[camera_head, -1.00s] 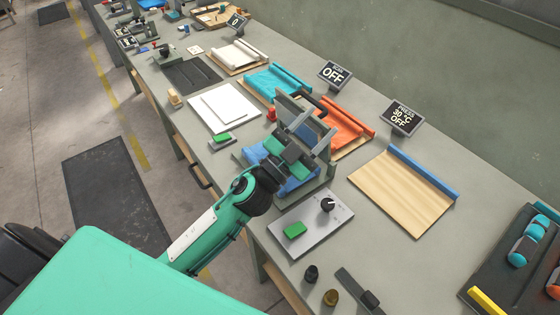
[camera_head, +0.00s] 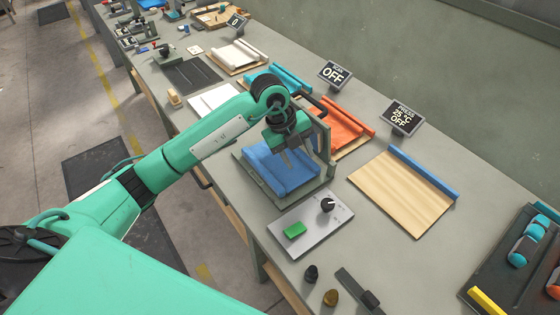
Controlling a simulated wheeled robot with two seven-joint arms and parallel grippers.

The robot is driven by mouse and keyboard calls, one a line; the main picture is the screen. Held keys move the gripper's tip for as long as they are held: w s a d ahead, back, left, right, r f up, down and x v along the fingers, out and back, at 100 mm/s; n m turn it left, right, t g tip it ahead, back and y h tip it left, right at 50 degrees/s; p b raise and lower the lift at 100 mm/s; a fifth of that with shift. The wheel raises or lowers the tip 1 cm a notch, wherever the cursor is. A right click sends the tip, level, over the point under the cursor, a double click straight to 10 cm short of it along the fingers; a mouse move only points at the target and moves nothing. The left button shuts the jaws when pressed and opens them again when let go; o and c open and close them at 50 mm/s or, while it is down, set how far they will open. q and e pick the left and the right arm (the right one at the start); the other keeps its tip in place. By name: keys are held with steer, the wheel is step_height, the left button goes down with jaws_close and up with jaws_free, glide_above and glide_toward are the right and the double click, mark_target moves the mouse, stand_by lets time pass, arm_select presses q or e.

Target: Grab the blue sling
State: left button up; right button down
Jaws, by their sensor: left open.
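The blue sling (camera_head: 268,172) lies folded on the grey bed of the press (camera_head: 279,199), with its far edge partly behind my gripper. My left gripper (camera_head: 300,157) is open and points down over the sling's upper right part. Its fingers are empty, and I cannot tell whether the tips touch the cloth. The press's upright frame (camera_head: 323,136) stands just right of the gripper and is partly hidden by it. My right gripper is not in view.
A control plate (camera_head: 311,224) with a green button and black knob lies in front of the press. An orange cloth (camera_head: 345,122) lies behind it. A wooden board (camera_head: 398,196) with a blue roll lies to the right.

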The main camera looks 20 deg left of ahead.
arm_select(q)
steer(key=w+a+r+n+y, duration=0.25)
steer(key=a+y, duration=0.25)
steer(key=a, duration=0.5)
glide_above(262, 167)
steer(key=shift+n, duration=0.35)
steer(key=f, duration=0.8)
steer(key=shift+d+f, duration=0.2)
steer(key=shift+d, duration=0.1)
steer(key=shift+f+g+p, duration=0.3)
steer(key=shift+f+p, duration=0.15)
steer(key=shift+f, duration=0.1)
steer(key=f, duration=0.1)
steer(key=f+p, duration=0.1)
steer(key=f, duration=0.1)
steer(key=shift+s+a+f, duration=0.15)
steer(key=shift+s+f, duration=0.05)
steer(key=shift+w+f, duration=0.1)
steer(key=shift+f, duration=0.35)
steer(key=shift+c, duration=0.2)
jaws_close()
